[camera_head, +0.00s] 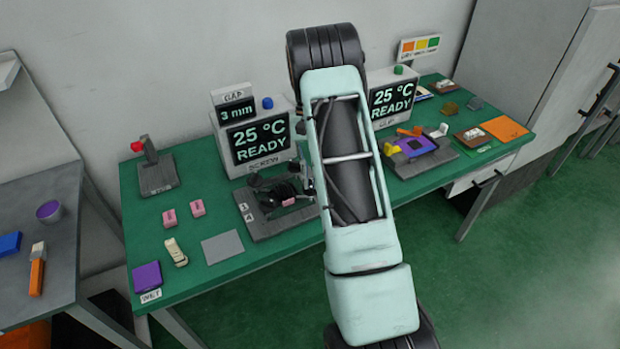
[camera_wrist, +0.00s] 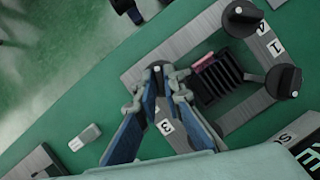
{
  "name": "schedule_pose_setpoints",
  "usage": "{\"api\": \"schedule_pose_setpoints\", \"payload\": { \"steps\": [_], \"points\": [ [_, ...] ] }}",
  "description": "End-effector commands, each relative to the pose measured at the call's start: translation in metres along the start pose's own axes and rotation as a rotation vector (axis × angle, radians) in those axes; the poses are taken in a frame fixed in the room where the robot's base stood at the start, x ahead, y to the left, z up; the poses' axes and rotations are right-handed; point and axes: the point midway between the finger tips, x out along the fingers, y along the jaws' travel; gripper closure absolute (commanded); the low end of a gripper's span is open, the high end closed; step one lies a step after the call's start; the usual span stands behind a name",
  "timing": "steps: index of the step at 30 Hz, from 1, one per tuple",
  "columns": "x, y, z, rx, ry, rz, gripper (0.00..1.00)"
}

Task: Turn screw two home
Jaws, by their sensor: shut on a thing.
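The grey screw fixture (camera_head: 262,228) lies on the green bench before a SCREW display, and its plate (camera_wrist: 132,75) shows in the wrist view. Black knobs stand at corners, one by label 4 (camera_wrist: 240,15) and one by label 1 (camera_wrist: 283,81). A dark ribbed block (camera_wrist: 220,82) with a pink piece (camera_wrist: 204,62) is in the middle. My gripper (camera_wrist: 162,80) is shut at the opposite side, its tips around a mostly hidden knob. A label 3 (camera_wrist: 166,127) shows between the fingers; no label 2 is visible, so I cannot tell that knob's number.
The SCREW display (camera_head: 260,141) reads 25 °C READY, with a 3 mm gap box (camera_head: 236,111) on top. Two pink blocks (camera_head: 169,217), a pale bottle-like item (camera_head: 176,252) and a grey pad (camera_head: 222,247) lie to the left. A lever stand (camera_head: 157,175) is at the back left.

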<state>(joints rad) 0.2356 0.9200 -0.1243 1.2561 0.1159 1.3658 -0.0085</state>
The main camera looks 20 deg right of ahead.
Motion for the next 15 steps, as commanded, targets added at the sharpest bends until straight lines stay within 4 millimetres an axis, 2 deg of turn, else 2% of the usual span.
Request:
{"api": "schedule_pose_setpoints", "payload": {
  "steps": [6, 15],
  "points": [
    [0.0004, 0.0013, 0.0001, 0.165, 0.0, -0.069, 1.0],
    [0.0001, 0.0022, 0.0001, 0.312, 0.002, -0.13, 1.0]
  ]
}}
